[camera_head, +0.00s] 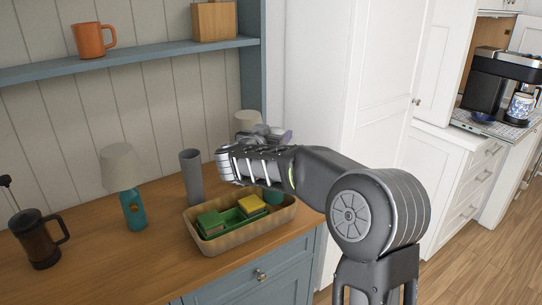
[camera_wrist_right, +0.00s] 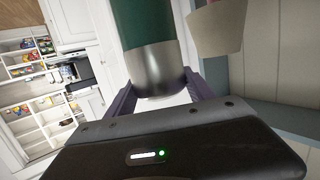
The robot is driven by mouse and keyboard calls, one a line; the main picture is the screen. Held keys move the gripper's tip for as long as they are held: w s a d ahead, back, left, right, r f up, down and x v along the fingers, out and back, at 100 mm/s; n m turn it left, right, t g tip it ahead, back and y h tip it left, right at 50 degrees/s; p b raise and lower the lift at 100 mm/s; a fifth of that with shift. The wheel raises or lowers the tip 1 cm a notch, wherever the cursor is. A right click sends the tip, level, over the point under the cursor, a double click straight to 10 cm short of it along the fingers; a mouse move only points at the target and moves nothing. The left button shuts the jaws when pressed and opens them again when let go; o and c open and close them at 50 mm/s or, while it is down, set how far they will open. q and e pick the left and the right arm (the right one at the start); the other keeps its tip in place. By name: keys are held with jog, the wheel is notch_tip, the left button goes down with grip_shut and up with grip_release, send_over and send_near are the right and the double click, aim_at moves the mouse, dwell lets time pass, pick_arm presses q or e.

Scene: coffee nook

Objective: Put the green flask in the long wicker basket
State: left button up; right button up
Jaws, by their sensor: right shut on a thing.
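The green flask (camera_wrist_right: 148,28) has a green body and a silver metal end. In the right wrist view it stands between the two fingers of my right gripper (camera_wrist_right: 157,92), which is shut on it. In the head view my right gripper (camera_head: 248,160) is above the back part of the long wicker basket (camera_head: 228,242), and the arm and hand hide most of the flask. The basket is tan and stands on the wooden counter with green and yellow items (camera_head: 238,215) inside. My left gripper is not in view.
A grey cylinder (camera_head: 191,177) stands just behind the basket. A teal-based lamp (camera_head: 133,210) and a dark French press (camera_head: 38,243) stand to the left. A blue shelf (camera_head: 150,55) with an orange mug (camera_head: 92,40) is above. Counter between lamp and basket is clear.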

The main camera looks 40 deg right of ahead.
jog(key=shift+r, duration=0.1)
jog(key=shift+f, duration=2.5)
jog(key=shift+f, duration=0.15)
jog(key=o, duration=1.8)
jog(key=shift+c, duration=0.2)
jog(key=shift+a, duration=0.15)
jog(key=b+v, duration=0.1)
jog(key=v, duration=1.1)
jog(key=shift+b, duration=0.3)
